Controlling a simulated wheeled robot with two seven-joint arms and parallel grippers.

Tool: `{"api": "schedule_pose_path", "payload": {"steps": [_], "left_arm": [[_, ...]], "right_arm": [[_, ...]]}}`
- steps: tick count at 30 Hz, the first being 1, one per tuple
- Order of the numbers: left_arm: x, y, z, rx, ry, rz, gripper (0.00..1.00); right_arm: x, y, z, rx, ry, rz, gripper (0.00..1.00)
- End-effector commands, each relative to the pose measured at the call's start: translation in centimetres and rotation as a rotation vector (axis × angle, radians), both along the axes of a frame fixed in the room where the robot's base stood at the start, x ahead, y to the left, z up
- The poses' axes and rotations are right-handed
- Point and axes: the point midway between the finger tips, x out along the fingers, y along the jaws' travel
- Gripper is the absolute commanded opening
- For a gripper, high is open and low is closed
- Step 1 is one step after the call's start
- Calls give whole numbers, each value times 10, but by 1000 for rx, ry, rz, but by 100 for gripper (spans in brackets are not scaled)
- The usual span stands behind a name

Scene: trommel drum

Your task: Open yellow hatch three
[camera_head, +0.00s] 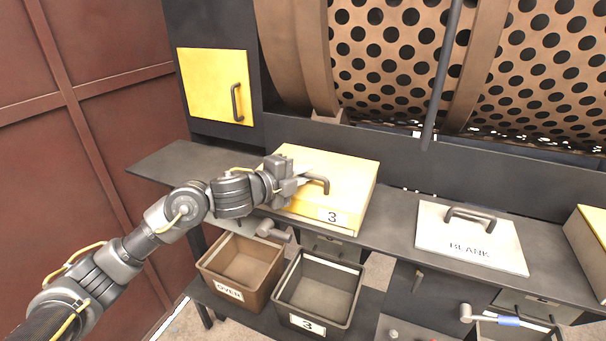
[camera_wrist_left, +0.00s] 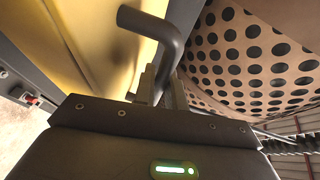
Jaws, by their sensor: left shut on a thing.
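The yellow hatch marked 3 (camera_head: 338,172) sits on the dark bench below the drum, its lid lying flat or nearly so. Its dark bar handle (camera_head: 322,180) stands on the lid. My left gripper (camera_head: 303,181) reaches in from the left over the lid and is shut on the handle. In the left wrist view the fingers (camera_wrist_left: 163,88) close around one leg of the handle (camera_wrist_left: 150,25), with the yellow lid (camera_wrist_left: 95,40) beside it. My right gripper is in neither view.
A brown bin marked OVER (camera_head: 222,285) and a dark bin marked 3 (camera_head: 297,322) stand below the bench. A white BLANK hatch (camera_head: 432,236) lies to the right. A yellow door (camera_head: 207,85) is at upper left. The perforated drum (camera_head: 385,45) is behind.

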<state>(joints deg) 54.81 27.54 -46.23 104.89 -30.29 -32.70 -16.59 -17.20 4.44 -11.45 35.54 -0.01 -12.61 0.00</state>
Motion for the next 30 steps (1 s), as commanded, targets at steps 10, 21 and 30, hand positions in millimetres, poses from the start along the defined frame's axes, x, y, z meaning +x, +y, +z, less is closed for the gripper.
{"api": "schedule_pose_path", "payload": {"steps": [10,21,30], "left_arm": [[7,-3,28,32,95,0,0],[31,-11,76,112,352,2,0],[50,-17,100,126,394,1,0]], "right_arm": [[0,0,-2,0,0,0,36],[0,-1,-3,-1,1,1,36],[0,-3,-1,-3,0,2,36]]}}
